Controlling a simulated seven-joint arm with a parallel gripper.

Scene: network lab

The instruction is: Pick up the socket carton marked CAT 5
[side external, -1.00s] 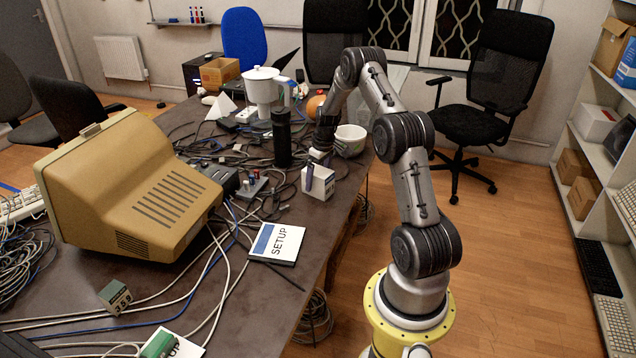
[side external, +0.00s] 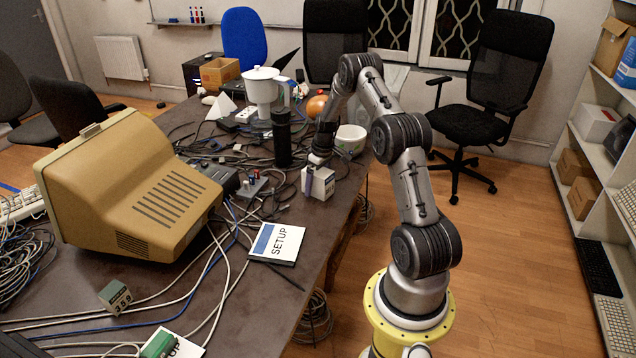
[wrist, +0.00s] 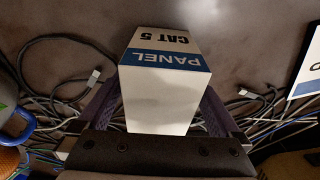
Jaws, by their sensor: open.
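A white carton (side external: 323,184) with a blue band stands on the dark table near its right edge. In the wrist view the carton (wrist: 160,88) reads PANEL and CAT 5, upside down; no word "socket" shows. My gripper (wrist: 160,108) is open, with one purple finger on each side of the carton. The gap between fingers and carton is small, and I cannot tell whether either finger touches it. In the side view my gripper (side external: 315,172) is down at the carton, which partly hides the fingers.
Cables lie around the carton. A SETUP card (side external: 277,243) lies in front. A beige monitor (side external: 130,185) fills the left of the table.

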